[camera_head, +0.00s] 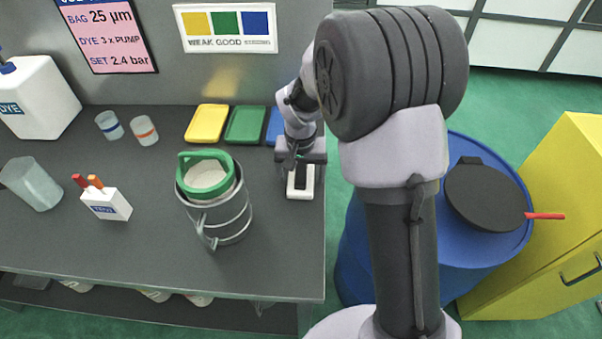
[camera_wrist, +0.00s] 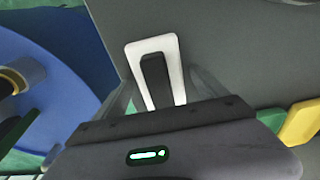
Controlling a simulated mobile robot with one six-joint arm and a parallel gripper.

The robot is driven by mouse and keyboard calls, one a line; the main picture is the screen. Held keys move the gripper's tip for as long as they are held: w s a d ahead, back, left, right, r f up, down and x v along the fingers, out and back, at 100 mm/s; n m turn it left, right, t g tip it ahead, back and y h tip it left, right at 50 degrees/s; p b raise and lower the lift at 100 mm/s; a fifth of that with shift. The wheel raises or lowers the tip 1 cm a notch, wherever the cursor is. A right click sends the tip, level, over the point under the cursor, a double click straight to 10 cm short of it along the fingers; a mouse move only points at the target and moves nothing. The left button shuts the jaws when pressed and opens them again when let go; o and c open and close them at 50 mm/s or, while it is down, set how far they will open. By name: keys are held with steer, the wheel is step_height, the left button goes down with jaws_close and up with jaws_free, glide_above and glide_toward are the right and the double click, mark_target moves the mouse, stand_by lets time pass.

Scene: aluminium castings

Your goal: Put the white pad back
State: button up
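The white pad (camera_head: 300,194) lies on the dark bench near its right edge, below the blue tray. It has a long dark raised part along its middle. In the wrist view the white pad (camera_wrist: 152,47) is straight ahead, with the dark part pointing toward my gripper. My gripper (camera_head: 299,158) is at the far end of the pad, pointing down. In the wrist view, the fingers of my gripper (camera_wrist: 162,92) are spread to either side of the pad, apart from the dark part. The gap to the pad's edges is hard to judge.
Yellow (camera_head: 206,124), green (camera_head: 246,126) and blue (camera_head: 273,127) trays stand along the wall. A metal pot with a green-rimmed sieve (camera_head: 208,158) stands left of the pad. A blue drum (camera_head: 355,240) with a black lid (camera_head: 485,197) is beyond the bench's right edge.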

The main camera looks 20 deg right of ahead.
mark_target(301, 175)
steer(key=shift+r, duration=0.1)
steer(key=s+a+r+t+p, duration=0.1)
steer(key=s+r+p, duration=0.2)
steer(key=r, duration=0.6)
steer(key=s+r+p, duration=0.2)
steer(key=s+r, duration=0.1)
steer(key=r, duration=0.6)
steer(key=s+a+r+t+y, duration=0.1)
steer(key=s+r, duration=0.2)
steer(key=s, duration=0.6)
steer(key=s+a+r+t+y, duration=0.1)
steer(key=s+a+r+t, duration=0.1)
steer(key=s, duration=0.8)
steer(key=shift+r+m, duration=0.4)
steer(key=shift+r, duration=0.4)
